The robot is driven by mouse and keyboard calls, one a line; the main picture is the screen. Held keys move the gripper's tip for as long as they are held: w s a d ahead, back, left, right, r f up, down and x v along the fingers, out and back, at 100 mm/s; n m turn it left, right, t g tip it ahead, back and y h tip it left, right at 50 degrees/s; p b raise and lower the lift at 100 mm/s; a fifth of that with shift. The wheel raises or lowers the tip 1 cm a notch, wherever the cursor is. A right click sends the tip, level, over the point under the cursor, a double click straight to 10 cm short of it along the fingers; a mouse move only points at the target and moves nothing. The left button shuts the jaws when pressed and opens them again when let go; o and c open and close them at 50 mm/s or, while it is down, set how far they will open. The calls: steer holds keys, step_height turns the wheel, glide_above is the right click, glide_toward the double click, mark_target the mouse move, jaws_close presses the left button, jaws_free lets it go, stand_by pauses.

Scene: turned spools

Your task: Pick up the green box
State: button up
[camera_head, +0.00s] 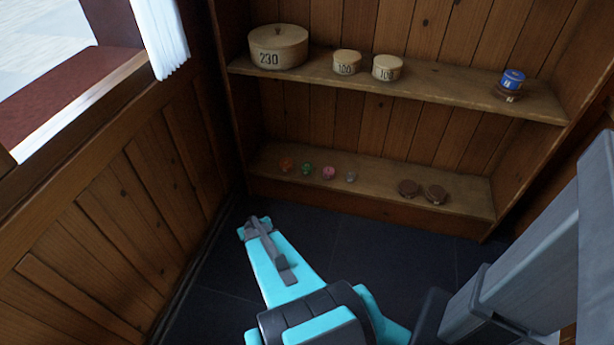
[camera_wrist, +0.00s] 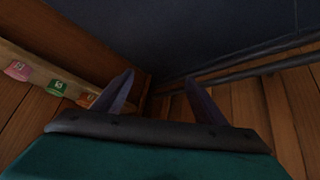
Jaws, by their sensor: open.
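The green box (camera_head: 307,168) is a small block on the lower shelf, between an orange block and a pink block. It also shows in the wrist view (camera_wrist: 57,88), at the left, with a pale mark on its face. My gripper (camera_wrist: 159,75) is open, with nothing between its two dark fingers. The green box lies to the left of the fingers in that view, apart from them. In the head view the end of my arm is low, in front of the left end of the shelves. The fingertips cannot be made out there.
Beside the green box are an orange block (camera_head: 286,165), a pink block (camera_head: 328,173) and a small greyish piece (camera_head: 351,176). Two brown round pieces (camera_head: 408,188) lie further right. Round boxes (camera_head: 278,46) stand on the upper shelf. A wooden wall (camera_head: 120,215) closes the left side.

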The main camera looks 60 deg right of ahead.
steer(key=w+d+f+m+t+h+b, duration=0.1)
steer(key=d+f+t+h+b, duration=0.2)
steer(key=d, duration=0.7)
steer(key=m+t+h+b, duration=0.1)
steer(key=t+h+b, duration=0.35)
steer(key=b, duration=1.05)
glide_toward(309, 169)
steer(key=s, duration=0.2)
steer(key=shift+w+a+t+y, duration=0.25)
steer(key=shift+a+t, duration=0.1)
steer(key=shift+a, duration=0.1)
steer(key=b+x, duration=0.1)
steer(key=x, duration=0.6)
steer(key=shift+w+d+f, duration=0.15)
steer(key=shift+w+d, duration=0.4)
steer(key=shift+w, duration=0.05)
steer(key=shift+w+b, duration=0.1)
steer(key=shift+b, duration=0.2)
